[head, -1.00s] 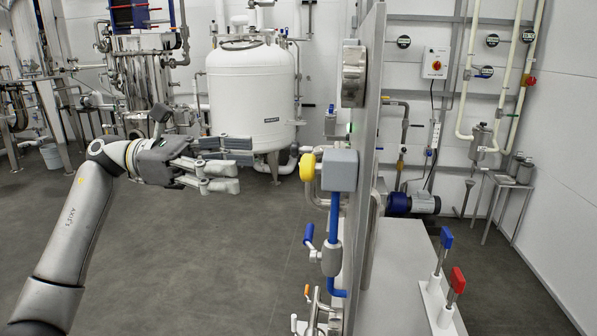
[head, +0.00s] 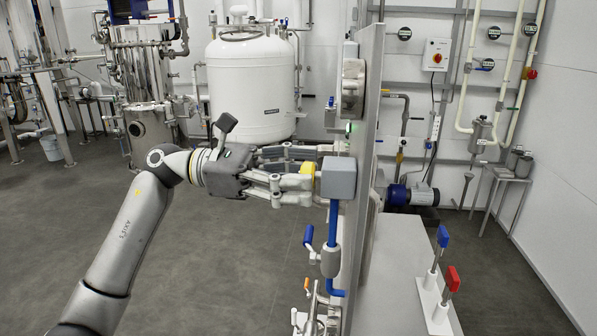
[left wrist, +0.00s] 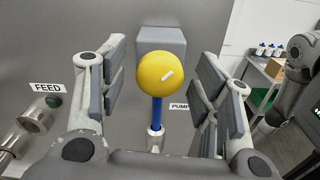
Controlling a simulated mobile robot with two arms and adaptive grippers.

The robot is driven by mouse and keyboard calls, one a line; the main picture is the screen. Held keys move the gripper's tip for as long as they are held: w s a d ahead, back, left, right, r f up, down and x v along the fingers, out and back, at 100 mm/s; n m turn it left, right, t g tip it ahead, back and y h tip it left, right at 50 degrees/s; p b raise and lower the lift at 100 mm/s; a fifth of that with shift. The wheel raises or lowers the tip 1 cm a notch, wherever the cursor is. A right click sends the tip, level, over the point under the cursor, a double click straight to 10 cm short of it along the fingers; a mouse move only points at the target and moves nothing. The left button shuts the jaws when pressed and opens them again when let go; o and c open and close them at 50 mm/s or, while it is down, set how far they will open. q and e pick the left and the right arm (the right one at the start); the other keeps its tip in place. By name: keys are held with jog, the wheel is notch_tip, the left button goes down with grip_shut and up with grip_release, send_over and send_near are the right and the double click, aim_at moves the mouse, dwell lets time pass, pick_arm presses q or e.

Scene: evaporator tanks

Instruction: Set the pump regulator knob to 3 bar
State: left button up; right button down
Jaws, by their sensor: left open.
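The yellow round regulator knob (left wrist: 165,76) sits on the front of a grey box (head: 339,178) on the upright panel, above a blue pipe (head: 333,222). In the left wrist view a white mark on the knob's face points up and to the right. My left gripper (head: 308,175) is open, with its fingers on either side of the knob; the wrist view shows gaps between knob and pads. In the head view the fingers partly hide the knob (head: 307,168). A "PUMP" label (left wrist: 179,106) is partly hidden. I see no scale. My right gripper is not in view.
The steel panel (head: 362,130) stands edge-on. A blue-handled valve (head: 309,235) is below the box. Blue (head: 443,237) and red (head: 453,279) handles stand on the bench at right.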

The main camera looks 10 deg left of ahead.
pick_arm(q)
jog(key=c, duration=1)
jog(key=shift+c, duration=0.2)
jog(key=shift+w+a+r+n+p, duration=0.1)
jog(key=shift+n+p, duration=1.6)
jog(key=shift+n, duration=2.65)
jog(key=shift+w+r+n+p, duration=0.1)
jog(key=shift+n+p, duration=1.6)
jog(key=shift+n, duration=2.65)
